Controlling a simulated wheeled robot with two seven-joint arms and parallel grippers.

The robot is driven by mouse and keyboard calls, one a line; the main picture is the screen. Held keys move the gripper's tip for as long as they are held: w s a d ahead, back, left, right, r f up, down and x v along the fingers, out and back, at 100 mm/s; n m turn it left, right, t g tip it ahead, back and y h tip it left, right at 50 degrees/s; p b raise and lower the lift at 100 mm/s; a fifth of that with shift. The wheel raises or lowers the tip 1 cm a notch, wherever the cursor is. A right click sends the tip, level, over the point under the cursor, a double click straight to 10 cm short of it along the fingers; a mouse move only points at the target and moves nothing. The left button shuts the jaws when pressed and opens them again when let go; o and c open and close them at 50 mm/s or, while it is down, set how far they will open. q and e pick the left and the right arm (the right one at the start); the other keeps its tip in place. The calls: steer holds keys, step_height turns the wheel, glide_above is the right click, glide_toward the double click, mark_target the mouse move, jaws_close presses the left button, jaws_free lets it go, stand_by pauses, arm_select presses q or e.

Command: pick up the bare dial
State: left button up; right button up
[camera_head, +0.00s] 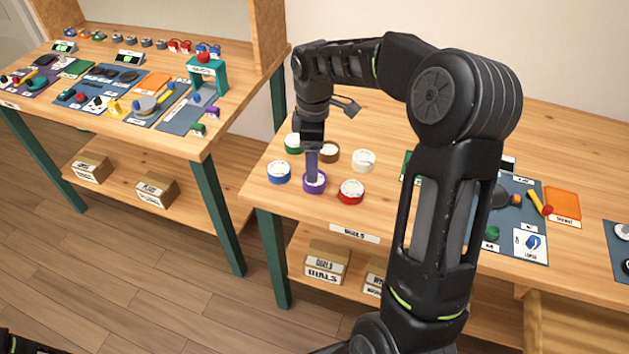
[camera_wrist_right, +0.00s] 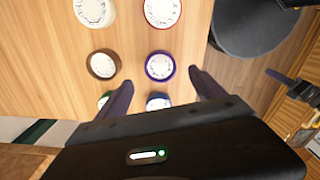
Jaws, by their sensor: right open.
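Several round dials with white faces sit on the right-hand table: purple (camera_head: 314,183), blue (camera_head: 279,172), green (camera_head: 293,143), brown (camera_head: 328,152), white (camera_head: 363,161) and red (camera_head: 351,191). I cannot tell which is the bare one. My right gripper (camera_head: 312,174) points down at the purple dial and partly covers it. In the right wrist view the open fingers (camera_wrist_right: 160,77) lie either side of the near edge of the purple dial (camera_wrist_right: 160,66); contact is unclear. The blue dial (camera_wrist_right: 158,101) is partly hidden by the gripper body.
A label reading DIALS (camera_head: 354,233) is on the table's front edge. Boxes (camera_head: 327,261) stand on the shelf below. A blue-grey mat (camera_head: 515,243) with parts lies to the right, partly behind my arm.

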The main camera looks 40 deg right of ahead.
steer(key=shift+f, duration=0.25)
steer(key=shift+s+f+p, duration=0.1)
steer(key=shift+f+p, duration=0.3)
steer(key=shift+f, duration=2.25)
steer(key=c, duration=1.6)
